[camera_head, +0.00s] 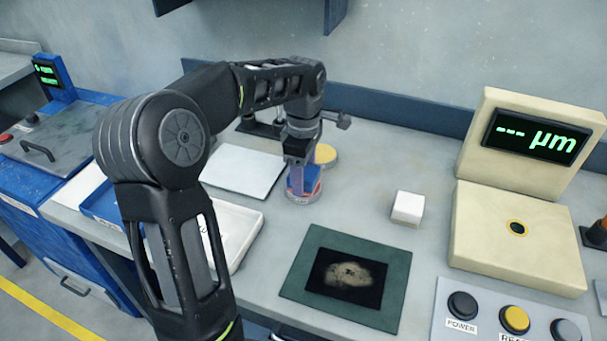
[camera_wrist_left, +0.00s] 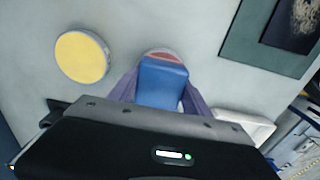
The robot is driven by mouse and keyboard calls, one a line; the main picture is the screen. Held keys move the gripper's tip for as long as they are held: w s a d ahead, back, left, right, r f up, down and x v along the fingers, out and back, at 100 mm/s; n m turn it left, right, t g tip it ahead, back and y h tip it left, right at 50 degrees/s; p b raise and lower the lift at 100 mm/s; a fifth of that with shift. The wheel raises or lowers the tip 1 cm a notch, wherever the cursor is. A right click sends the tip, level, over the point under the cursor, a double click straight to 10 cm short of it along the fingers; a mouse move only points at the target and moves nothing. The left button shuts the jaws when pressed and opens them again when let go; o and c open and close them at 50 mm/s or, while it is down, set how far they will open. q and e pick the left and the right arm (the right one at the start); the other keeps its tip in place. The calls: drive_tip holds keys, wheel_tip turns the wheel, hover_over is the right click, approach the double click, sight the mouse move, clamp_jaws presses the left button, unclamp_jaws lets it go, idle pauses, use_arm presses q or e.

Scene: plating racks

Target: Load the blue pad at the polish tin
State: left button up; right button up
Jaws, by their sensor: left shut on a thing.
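My left gripper (camera_head: 300,165) is shut on the blue pad (camera_head: 297,182), which hangs below its fingers. The pad is right at the polish tin (camera_head: 303,199), a low round tin with reddish contents, and hides part of it. I cannot tell whether the pad touches the polish. In the left wrist view the blue pad (camera_wrist_left: 162,84) sits between the purple-grey fingers, and the tin's reddish rim area (camera_wrist_left: 163,54) shows just beyond it. A round yellow-topped disc (camera_head: 325,154) lies behind the tin; it also shows in the left wrist view (camera_wrist_left: 82,56). My right gripper is out of view.
A white block (camera_head: 408,207) stands right of the tin. A dark green mat (camera_head: 302,270) with a black, worn-patched piece lies in front. A cream gauge (camera_head: 520,225) and button panel (camera_head: 488,311) are at right. White trays (camera_head: 250,240) lie left, partly behind my arm.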

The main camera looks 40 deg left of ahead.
use_arm(q)
wheel_tip(320, 180, up, 7)
drive_tip(key=p, duration=0.5)
drive_tip(key=shift+p, duration=0.35)
drive_tip(key=shift+f, duration=0.1)
idle(0.6)
